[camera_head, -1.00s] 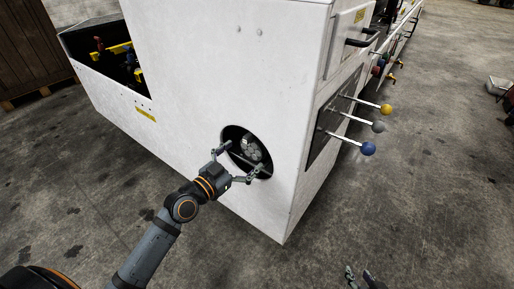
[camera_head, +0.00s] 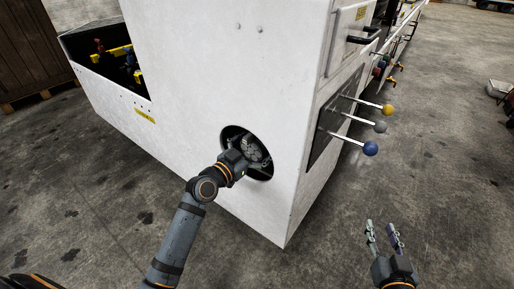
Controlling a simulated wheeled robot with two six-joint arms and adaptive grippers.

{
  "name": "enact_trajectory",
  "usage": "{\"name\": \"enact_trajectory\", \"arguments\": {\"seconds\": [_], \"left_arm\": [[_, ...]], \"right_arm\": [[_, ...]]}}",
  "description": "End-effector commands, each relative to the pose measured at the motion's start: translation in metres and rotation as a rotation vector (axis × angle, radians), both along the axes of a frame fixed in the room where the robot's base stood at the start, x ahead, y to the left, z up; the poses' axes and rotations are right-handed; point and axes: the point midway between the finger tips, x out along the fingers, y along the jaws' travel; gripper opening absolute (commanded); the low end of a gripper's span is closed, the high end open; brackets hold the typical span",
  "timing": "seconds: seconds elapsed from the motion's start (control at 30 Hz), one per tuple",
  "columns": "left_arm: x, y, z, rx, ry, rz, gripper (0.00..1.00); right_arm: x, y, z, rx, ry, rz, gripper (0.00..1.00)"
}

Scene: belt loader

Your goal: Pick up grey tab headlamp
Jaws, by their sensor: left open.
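The headlamp (camera_head: 251,148) is a grey round unit with several lenses, inside the dark round opening (camera_head: 262,176) in the white front panel of the loader. A grey tab on it cannot be made out. My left gripper (camera_head: 250,157) reaches into the opening at the headlamp. Its fingers are open and partly hidden by the wrist and the dark hole; whether they touch the lamp cannot be told. My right gripper (camera_head: 384,235) is at the lower right above the floor, fingers apart and empty, away from the loader.
The white loader body (camera_head: 220,70) fills the middle. Levers with a yellow knob (camera_head: 387,110), a grey knob (camera_head: 380,127) and a blue knob (camera_head: 370,149) stick out from its right side. A wooden crate (camera_head: 35,50) stands at far left. The concrete floor at right is mostly clear.

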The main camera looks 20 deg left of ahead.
Motion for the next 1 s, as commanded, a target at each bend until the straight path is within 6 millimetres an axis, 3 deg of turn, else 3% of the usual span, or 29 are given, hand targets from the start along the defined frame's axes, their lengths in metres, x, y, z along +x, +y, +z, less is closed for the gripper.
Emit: {"name": "enact_trajectory", "arguments": {"seconds": [0.27, 0.73, 1.0], "left_arm": [[0.0025, -0.0012, 0.0002, 0.0, 0.0, 0.0, 1.0], [0.0023, -0.0011, 0.0001, 0.0, 0.0, 0.0, 0.37], [0.0024, -0.0011, 0.0017, 0.0, -0.002, 0.001, 0.37]], "right_arm": [[0.0011, -0.0001, 0.004, -0.001, -0.015, 0.0, 0.4], [0.0009, -0.0001, 0.0032, 0.0, -0.012, 0.0, 0.4], [0.0008, 0.0, 0.0032, 0.0, -0.01, 0.0, 0.4]]}}
